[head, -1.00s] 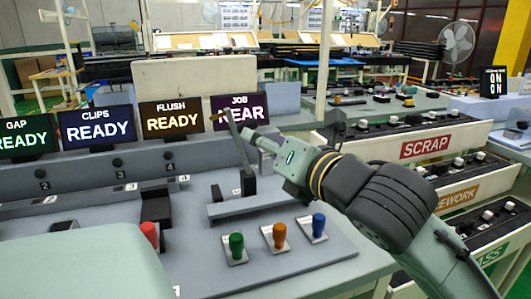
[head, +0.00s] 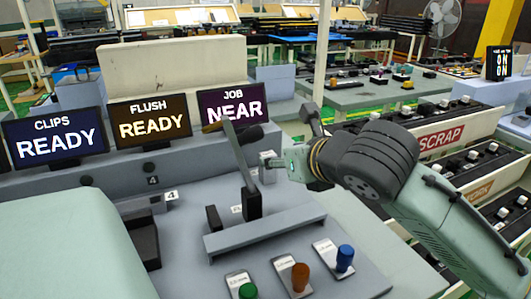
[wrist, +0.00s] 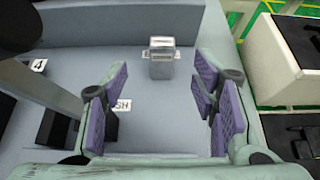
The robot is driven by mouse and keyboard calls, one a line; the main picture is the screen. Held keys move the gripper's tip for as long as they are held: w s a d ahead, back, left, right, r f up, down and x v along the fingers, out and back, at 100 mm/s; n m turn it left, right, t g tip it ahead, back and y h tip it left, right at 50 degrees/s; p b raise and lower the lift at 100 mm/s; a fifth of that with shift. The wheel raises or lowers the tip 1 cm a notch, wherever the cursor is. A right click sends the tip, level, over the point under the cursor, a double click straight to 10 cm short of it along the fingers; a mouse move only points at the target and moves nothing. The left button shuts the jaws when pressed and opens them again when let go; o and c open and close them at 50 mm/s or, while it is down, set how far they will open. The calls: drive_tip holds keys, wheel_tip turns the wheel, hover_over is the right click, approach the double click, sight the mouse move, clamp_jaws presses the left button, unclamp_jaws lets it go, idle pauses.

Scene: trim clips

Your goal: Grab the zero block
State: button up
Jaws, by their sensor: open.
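A small grey metal block (wrist: 161,57), which looks like the zero block, stands upright on the grey bench top in the wrist view. A partly hidden label is at its base. My gripper (wrist: 163,102) is open, with its purple pads spread wide to either side. The block lies ahead of the fingertips, roughly centred between them, and nothing is held. In the head view my gripper (head: 270,160) is low over the bench, just right of an upright lever.
The tall lever (head: 247,165) stands close left of my gripper, behind a raised grey rail (head: 265,234). Green, orange and blue knobs (head: 345,258) stand in front. Screens (head: 150,122) line the back left. Scrap and rework bins (head: 440,138) are at right.

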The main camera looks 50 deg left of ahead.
sight(269, 155)
drive_tip(key=shift+p+x, duration=1)
drive_tip(key=shift+x, duration=3.4)
drive_tip(key=shift+w+r, duration=0.2)
drive_tip(key=shift+c, duration=0.3)
clamp_jaws()
